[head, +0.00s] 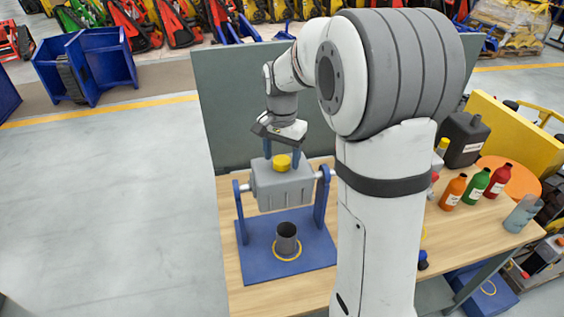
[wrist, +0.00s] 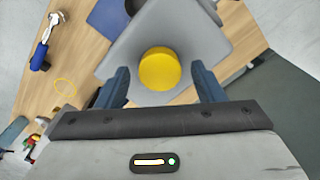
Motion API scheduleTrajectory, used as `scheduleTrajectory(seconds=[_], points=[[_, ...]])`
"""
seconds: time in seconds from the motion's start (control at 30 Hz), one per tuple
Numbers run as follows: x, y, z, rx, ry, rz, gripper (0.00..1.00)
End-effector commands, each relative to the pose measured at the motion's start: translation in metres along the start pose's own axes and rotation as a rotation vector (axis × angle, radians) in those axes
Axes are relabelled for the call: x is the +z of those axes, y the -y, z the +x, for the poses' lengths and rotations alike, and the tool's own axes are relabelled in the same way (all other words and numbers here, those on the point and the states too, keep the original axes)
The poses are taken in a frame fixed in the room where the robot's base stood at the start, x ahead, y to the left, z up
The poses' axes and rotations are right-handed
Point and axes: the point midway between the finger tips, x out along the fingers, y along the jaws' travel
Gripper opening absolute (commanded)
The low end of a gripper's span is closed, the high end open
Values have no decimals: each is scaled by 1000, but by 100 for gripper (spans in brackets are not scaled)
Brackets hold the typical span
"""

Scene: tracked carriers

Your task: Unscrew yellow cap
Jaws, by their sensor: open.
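The yellow cap (head: 282,162) sits on top of a grey tank (head: 284,187) held between two blue uprights of a stand. In the wrist view the yellow cap (wrist: 160,69) shows as a round disc on the grey tank (wrist: 195,28). My gripper (head: 282,158) is above the tank, pointing down. In the wrist view its two blue fingers (wrist: 162,82) are spread apart, one on each side of the cap, with gaps visible between them and the cap. The gripper holds nothing.
A dark cup (head: 287,242) stands on the stand's blue base (head: 262,262) below the tank. Orange (head: 453,192), green (head: 474,186) and red (head: 497,180) bottles and a black canister (head: 463,140) stand at the right. A grey panel (head: 228,110) rises behind the table.

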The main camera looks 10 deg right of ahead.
Motion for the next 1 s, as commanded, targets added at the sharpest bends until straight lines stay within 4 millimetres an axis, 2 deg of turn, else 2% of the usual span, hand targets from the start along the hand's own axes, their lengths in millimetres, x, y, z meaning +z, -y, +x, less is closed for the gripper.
scheduleTrajectory(seconds=[0.17, 0.63, 0.77, 1.0], points=[[0, 0, 0, 0, 0, 156, 62], [0, 0, 0, 0, 0, 767, 62], [0, 0, 0, 0, 0, 838, 62], [0, 0, 0, 0, 0, 845, 62]])
